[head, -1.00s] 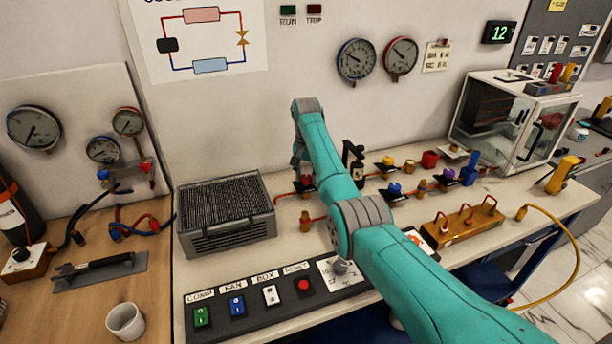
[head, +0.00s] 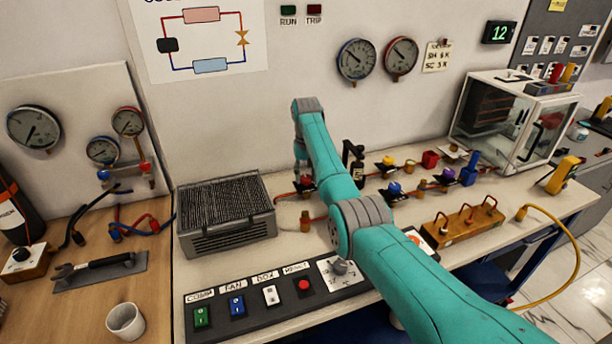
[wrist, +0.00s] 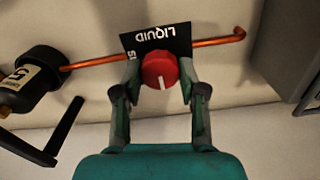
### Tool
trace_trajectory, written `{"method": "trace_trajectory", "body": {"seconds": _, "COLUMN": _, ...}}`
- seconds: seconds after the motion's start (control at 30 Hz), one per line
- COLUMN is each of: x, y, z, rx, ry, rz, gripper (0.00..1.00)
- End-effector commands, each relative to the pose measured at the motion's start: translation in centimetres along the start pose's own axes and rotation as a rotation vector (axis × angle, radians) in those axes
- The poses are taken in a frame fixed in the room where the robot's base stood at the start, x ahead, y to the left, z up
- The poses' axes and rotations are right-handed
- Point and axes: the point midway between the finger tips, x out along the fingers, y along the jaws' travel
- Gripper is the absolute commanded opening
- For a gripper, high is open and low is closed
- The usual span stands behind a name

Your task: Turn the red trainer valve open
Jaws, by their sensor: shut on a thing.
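The red trainer valve (wrist: 154,68) is a round red knob with a white pointer line, set against a black plate (wrist: 150,40) lettered LIQUID on a copper pipe (wrist: 212,41). In the wrist view my gripper (wrist: 160,74) has one finger on each side of the knob, shut on it. The white line points down in that picture, towards my gripper's palm. In the head view a little of the valve (head: 307,180) shows at the end of my teal arm, and my gripper is mostly hidden behind the arm.
A black bottle-shaped part (wrist: 38,78) with a cream label stands left of the knob in the wrist view. A grey finned unit (head: 227,235) stands left of my arm. Several other valves, a switch panel (head: 255,308) and a clear-fronted box (head: 515,125) share the bench.

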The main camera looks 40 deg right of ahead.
Motion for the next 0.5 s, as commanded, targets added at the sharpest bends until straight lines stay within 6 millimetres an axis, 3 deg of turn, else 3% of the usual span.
{"method": "trace_trajectory", "body": {"seconds": 0.3, "x": 0.05, "y": 0.0, "z": 0.01, "rx": -0.002, "ry": 0.0, "rz": 0.0, "gripper": 0.06}}
{"method": "trace_trajectory", "body": {"seconds": 0.33, "x": 0.05, "y": 0.0, "z": 0.01, "rx": -0.002, "ry": 0.0, "rz": 0.0, "gripper": 0.46}}
{"method": "trace_trajectory", "body": {"seconds": 0.4, "x": 0.05, "y": 0.0, "z": 0.01, "rx": -0.001, "ry": 0.0, "rz": 0.0, "gripper": 0.63}}
{"method": "trace_trajectory", "body": {"seconds": 0.5, "x": 0.03, "y": 0.0, "z": 0.01, "rx": -0.001, "ry": 0.0, "rz": 0.0, "gripper": 0.66}}
